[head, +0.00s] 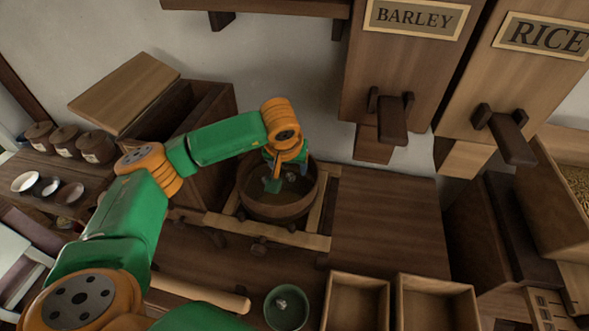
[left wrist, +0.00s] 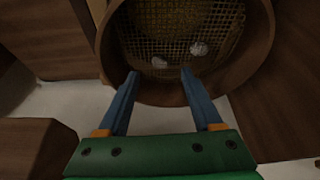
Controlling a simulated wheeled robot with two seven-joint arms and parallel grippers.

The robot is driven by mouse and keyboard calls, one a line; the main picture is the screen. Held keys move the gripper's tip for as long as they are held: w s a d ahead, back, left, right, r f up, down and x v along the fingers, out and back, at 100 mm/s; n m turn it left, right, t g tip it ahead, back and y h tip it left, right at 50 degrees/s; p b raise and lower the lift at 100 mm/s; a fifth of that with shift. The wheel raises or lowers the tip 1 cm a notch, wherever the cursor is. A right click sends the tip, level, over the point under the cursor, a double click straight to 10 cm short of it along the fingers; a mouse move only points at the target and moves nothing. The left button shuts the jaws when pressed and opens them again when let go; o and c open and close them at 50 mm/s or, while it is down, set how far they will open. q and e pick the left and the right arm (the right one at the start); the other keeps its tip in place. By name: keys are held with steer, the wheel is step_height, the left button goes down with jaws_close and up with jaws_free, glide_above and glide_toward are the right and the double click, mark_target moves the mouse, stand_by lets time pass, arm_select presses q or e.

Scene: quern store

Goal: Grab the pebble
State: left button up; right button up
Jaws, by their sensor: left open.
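Two pale grey pebbles lie on the mesh of a round wooden sieve (left wrist: 258,75) in the left wrist view. One pebble (left wrist: 159,62) is just beyond the gap between my fingertips, and the other pebble (left wrist: 199,49) is a little farther right. My left gripper (left wrist: 160,76) is open, its blue fingers apart with nothing between them. In the head view the gripper (head: 273,174) points down into the sieve (head: 279,209) and hides part of its inside. One pebble (head: 291,177) shows there beside it. Another grey pebble (head: 281,303) lies in a green bowl (head: 297,322).
The sieve's rim surrounds the gripper closely. A tall wooden bin (head: 205,105) with an open lid stands to its left. Barley (head: 395,75) and rice (head: 515,85) chutes hang at right. Two open wooden boxes stand in front. A flat wooden top (head: 385,225) is clear.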

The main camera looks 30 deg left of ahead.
mark_target(291, 175)
arm_select(q)
steer(key=p+x, duration=0.1)
steer(key=x, duration=0.3)
steer(key=shift+w+f, duration=0.25)
steer(key=shift+s+r, duration=0.1)
steer(key=shift+s, duration=0.05)
steer(key=c, duration=0.9)
jaws_close()
